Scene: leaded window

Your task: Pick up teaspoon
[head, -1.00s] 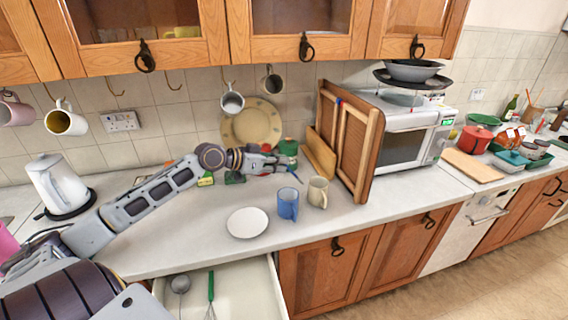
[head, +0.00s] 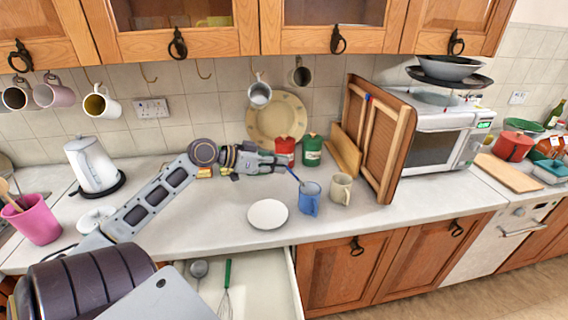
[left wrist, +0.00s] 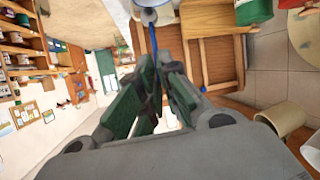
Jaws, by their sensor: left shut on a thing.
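My left gripper (head: 284,164) is over the counter, left of and above the blue mug. It is shut on a thin blue piece, which looks like the handle of the teaspoon (head: 293,175). This slants down right from the fingertips towards the blue mug (head: 310,198); whether it touches the mug I cannot tell. In the left wrist view the blue handle (left wrist: 153,38) runs up from between the green-padded fingers (left wrist: 160,90). A grey rounded part shows at its far end, too unclear to name. My right gripper is not in view.
A cream mug (head: 341,189) and a white plate (head: 268,214) stand near the blue mug. Red (head: 285,147) and green (head: 312,150) canisters are behind the gripper. Wooden boards (head: 382,140) lean by the microwave. Below, an open drawer (head: 255,285) holds a ladle and a whisk.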

